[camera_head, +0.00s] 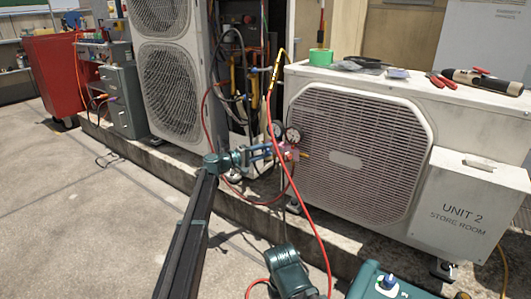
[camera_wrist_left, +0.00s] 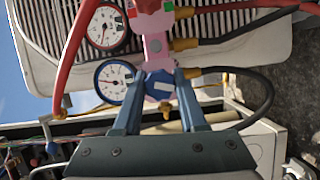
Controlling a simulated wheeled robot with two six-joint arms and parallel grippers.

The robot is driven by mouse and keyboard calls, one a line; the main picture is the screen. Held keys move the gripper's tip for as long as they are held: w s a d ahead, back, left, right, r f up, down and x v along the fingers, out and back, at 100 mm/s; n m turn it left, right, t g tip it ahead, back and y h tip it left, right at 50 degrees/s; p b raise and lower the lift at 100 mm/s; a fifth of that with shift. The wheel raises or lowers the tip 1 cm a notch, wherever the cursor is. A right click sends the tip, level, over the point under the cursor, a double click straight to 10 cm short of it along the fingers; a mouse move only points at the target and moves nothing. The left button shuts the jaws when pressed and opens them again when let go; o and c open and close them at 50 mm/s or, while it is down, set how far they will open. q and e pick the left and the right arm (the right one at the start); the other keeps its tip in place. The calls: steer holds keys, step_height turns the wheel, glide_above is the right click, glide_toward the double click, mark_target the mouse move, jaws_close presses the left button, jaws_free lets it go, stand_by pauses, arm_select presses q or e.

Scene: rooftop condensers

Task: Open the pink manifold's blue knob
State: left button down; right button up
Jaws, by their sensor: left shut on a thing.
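The pink manifold (camera_head: 290,154) hangs in front of the white outdoor unit's grille, with two round gauges (camera_head: 292,135) on it. My left gripper (camera_head: 270,151) reaches it from the left and is shut at its near side. In the left wrist view the pink manifold body (camera_wrist_left: 155,45) stands upright between the gauges (camera_wrist_left: 107,26) and hoses. The two fingers of my left gripper (camera_wrist_left: 160,82) close on the blue knob (camera_wrist_left: 160,86), which shows only partly between the fingertips. A red and green part is at the top edge. My right gripper is not in view.
The white unit (camera_head: 455,128) stands close behind. Open concrete floor (camera_head: 70,210) lies left.

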arm_select(q)
steer(key=shift+c, duration=2.3)
jaws_free()
steer(key=v, duration=1.4)
